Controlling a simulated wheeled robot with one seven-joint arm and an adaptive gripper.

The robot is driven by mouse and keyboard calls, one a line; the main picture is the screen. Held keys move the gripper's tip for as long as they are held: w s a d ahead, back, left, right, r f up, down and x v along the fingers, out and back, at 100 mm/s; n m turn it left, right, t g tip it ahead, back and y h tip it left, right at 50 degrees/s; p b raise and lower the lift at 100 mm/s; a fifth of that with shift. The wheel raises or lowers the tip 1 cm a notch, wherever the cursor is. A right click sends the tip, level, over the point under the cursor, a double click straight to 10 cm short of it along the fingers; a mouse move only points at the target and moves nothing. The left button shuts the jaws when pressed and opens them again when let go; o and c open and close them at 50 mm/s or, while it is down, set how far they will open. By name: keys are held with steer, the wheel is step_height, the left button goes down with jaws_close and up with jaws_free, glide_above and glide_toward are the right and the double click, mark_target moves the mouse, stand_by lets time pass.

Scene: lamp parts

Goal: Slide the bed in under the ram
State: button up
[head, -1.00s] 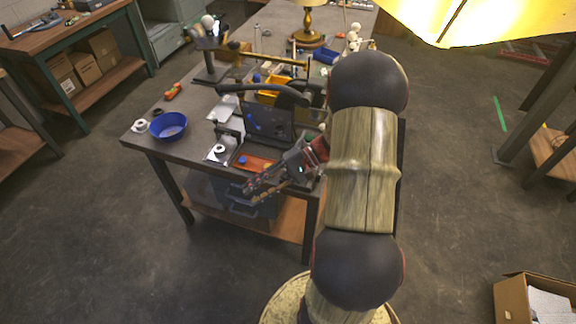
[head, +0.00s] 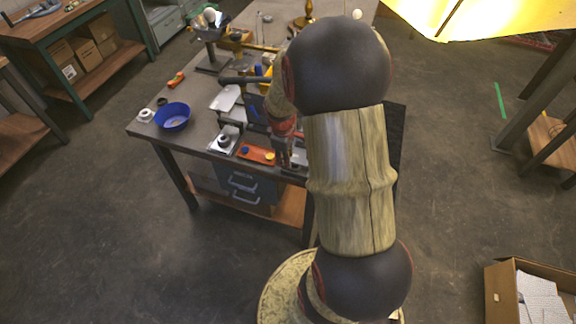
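A pale plate with a dark round piece on it (head: 224,140) sits at the front edge of the workbench and looks like the bed. Behind it is a press-like frame with a pale upper part (head: 227,98) and a dark lever (head: 240,80). The ram itself cannot be told apart, and my arm hides the right of the frame. My gripper (head: 284,158) points down beside the right end of an orange tray (head: 256,154), to the right of the bed and apart from it. Its fingers are small and partly hidden, so their opening is unclear.
The orange tray holds a blue and a yellow piece. A blue bowl (head: 172,117) and a white ring (head: 145,115) stand at the bench's left corner. A drawer unit (head: 247,187) sits under the bench (head: 200,165). A cardboard box (head: 497,283) is on the floor at right.

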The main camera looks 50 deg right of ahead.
steer(key=f, duration=0.4)
steer(key=d+f+b, duration=0.1)
steer(key=f, duration=0.1)
steer(key=shift+w, duration=0.2)
steer(key=shift+c, duration=1.2)
jaws_close()
